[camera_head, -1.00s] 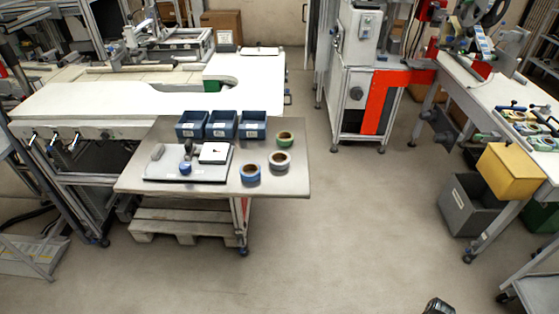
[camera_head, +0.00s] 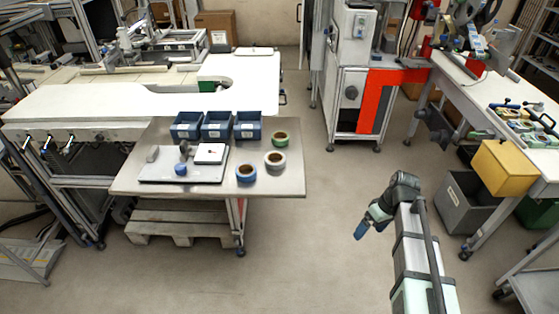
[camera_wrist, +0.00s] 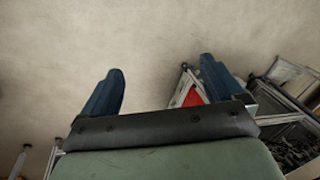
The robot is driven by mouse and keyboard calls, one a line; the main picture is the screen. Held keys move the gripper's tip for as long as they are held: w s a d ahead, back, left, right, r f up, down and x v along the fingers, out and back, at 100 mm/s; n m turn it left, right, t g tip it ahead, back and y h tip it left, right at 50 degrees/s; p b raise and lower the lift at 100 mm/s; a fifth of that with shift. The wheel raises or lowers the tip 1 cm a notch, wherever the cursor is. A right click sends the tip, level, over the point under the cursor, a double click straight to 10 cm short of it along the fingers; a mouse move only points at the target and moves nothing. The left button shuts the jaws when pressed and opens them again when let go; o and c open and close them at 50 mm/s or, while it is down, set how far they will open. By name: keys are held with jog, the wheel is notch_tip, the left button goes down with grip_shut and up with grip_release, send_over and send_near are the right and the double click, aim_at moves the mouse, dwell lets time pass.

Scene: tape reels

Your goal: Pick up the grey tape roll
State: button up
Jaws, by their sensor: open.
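The grey tape roll (camera_head: 275,161) lies flat on the metal table (camera_head: 285,185), near its right edge. A blue tape roll (camera_head: 246,173) lies just left of it and nearer the front, and a green tape roll (camera_head: 280,139) lies behind it. My gripper (camera_head: 362,232) is over the floor, right of the table and well apart from the rolls. In the wrist view its two blue fingers (camera_wrist: 160,85) are spread wide with nothing between them, and no tape roll shows there.
Three blue bins (camera_head: 217,132) stand along the table's back. A yellow bin (camera_head: 505,170) and grey crate (camera_head: 465,205) are at right. The floor between is clear.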

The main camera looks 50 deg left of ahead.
jog(key=s+a+r+n+y, duration=0.1)
jog(key=s+a+r+n, duration=0.15)
jog(key=a+r, duration=0.55)
jog(key=s+a+r+n, duration=0.1)
jog(key=a+r+n, duration=0.2)
jog(key=a+r, duration=0.6)
jog(key=n+y, duration=0.1)
jog(key=n, duration=0.3)
send_near(278, 154)
jog(key=s+f, duration=0.2)
jog(key=shift+s+d+f, duration=0.3)
jog(key=shift+f, duration=0.05)
jog(key=shift+a+x, duration=0.15)
jog(key=shift+x, duration=1.25)
jog(key=shift+a+x, duration=0.1)
jog(key=shift+x, duration=1.3)
jog(key=shift+r, duration=0.1)
jog(key=c, duration=1.1)
